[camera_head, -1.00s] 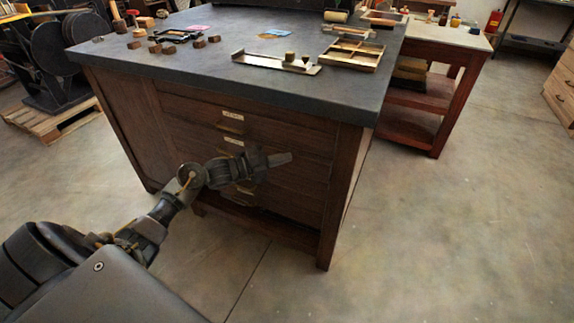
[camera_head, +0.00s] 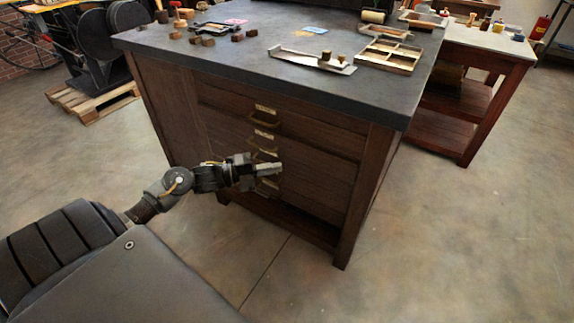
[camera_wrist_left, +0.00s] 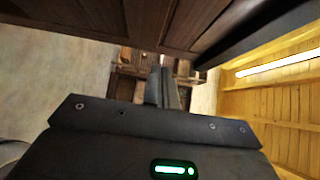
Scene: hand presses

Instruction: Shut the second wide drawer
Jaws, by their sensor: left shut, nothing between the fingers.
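The dark wood cabinet (camera_head: 335,190) has a column of wide drawers, each with a label and a brass pull. The second wide drawer (camera_head: 310,150) is below the top one. It looks nearly flush, but I cannot tell whether it stands out slightly. My left gripper (camera_head: 270,168) is shut and empty, in front of the drawer fronts near the lower pulls, partly hiding them. Contact with a drawer front cannot be made out. The left wrist view shows the closed fingers (camera_wrist_left: 161,88) beneath dark wood panelling. My right gripper is not in view.
The cabinet's dark top (camera_head: 250,60) overhangs the drawers and carries small blocks, a metal tray and a divided box (camera_head: 390,56). A reddish wooden table (camera_head: 465,100) stands behind right. Concrete floor (camera_head: 450,230) is free in front and to the right.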

